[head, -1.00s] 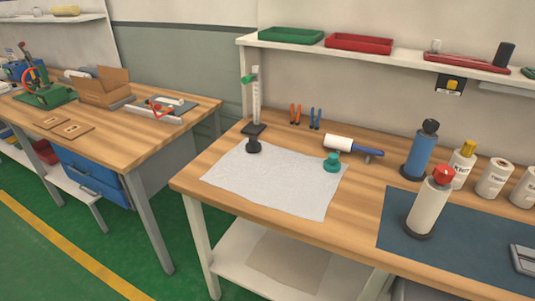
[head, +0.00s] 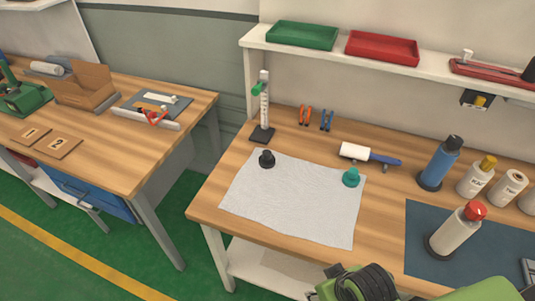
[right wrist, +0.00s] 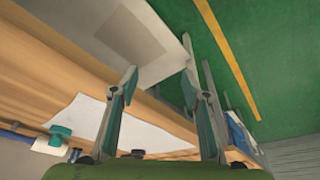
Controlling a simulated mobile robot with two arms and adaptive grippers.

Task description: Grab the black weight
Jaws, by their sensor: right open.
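The black weight (head: 267,159), a small dark knobbed piece, stands upright on the back left part of a white cloth (head: 290,205) on the workbench. A teal weight (head: 351,177) stands at the cloth's right edge, and it also shows in the right wrist view (right wrist: 60,132). My right gripper (right wrist: 162,82) is open and empty, its two fingers apart. In the right wrist view the cloth (right wrist: 85,120) lies beyond the fingers, and a small dark shape low between them may be the black weight. My left gripper is not in view.
A stand with a green clamp (head: 262,110) is close behind the black weight. Bare wood lies left of the cloth. Another table (head: 110,150) is at left.

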